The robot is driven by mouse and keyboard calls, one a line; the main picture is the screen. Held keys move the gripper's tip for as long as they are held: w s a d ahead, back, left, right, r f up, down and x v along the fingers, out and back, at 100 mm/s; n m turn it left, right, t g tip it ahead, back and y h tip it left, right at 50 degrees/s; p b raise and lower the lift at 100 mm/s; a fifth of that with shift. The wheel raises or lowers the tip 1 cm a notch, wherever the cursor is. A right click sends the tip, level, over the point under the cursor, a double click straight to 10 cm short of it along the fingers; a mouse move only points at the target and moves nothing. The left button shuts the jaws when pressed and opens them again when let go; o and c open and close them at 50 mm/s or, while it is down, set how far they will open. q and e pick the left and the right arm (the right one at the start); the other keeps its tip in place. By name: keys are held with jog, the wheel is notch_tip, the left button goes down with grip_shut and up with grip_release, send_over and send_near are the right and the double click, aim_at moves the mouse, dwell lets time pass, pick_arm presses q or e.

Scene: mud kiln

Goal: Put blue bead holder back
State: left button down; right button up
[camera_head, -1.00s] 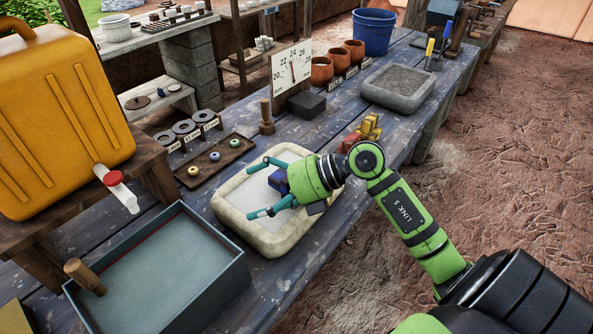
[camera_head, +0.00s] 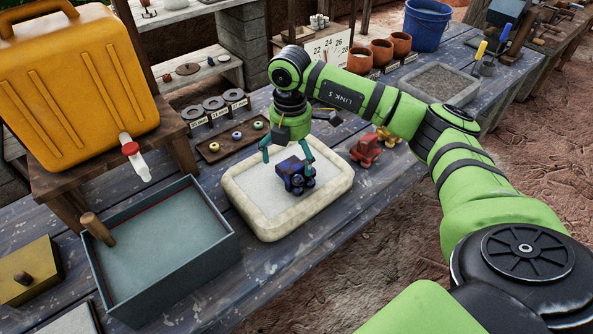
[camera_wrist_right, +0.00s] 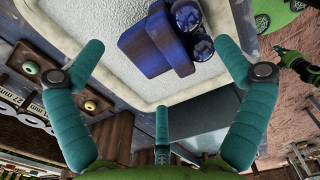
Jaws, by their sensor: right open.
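The blue bead holder (camera_head: 296,176), a dark blue blocky piece with rounded lumps, sits on the pale fill of the cream-rimmed tray (camera_head: 240,209). In the right wrist view the holder (camera_wrist_right: 152,44) lies beyond the fingers, towards the top of the picture. My right gripper (camera_head: 287,154) points down over the tray, just behind the holder, with its teal fingers spread. In the right wrist view the right gripper (camera_wrist_right: 165,85) has nothing between its fingers. A small green and black arm end (camera_wrist_right: 296,66), seemingly my left, shows at the right edge; its jaws are unclear.
A red holder (camera_head: 366,152) and a yellow one (camera_head: 388,138) stand right of the tray. A dark bead tray (camera_head: 212,152) lies behind it. A blue-grey water box (camera_head: 222,252) stands at left. A grey stone basin (camera_head: 472,91) is farther back.

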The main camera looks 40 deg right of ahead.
aim_at(295, 169)
jog(key=f, duration=0.1)
jog(key=f+p, duration=0.1)
jog(key=f, duration=0.2)
jog(key=shift+s+d+f+p, duration=0.25)
jog(key=shift+d+f+p, duration=0.05)
jog(key=shift+p, duration=0.1)
jog(key=shift+f, duration=0.6)
jog(key=c, duration=1.8)
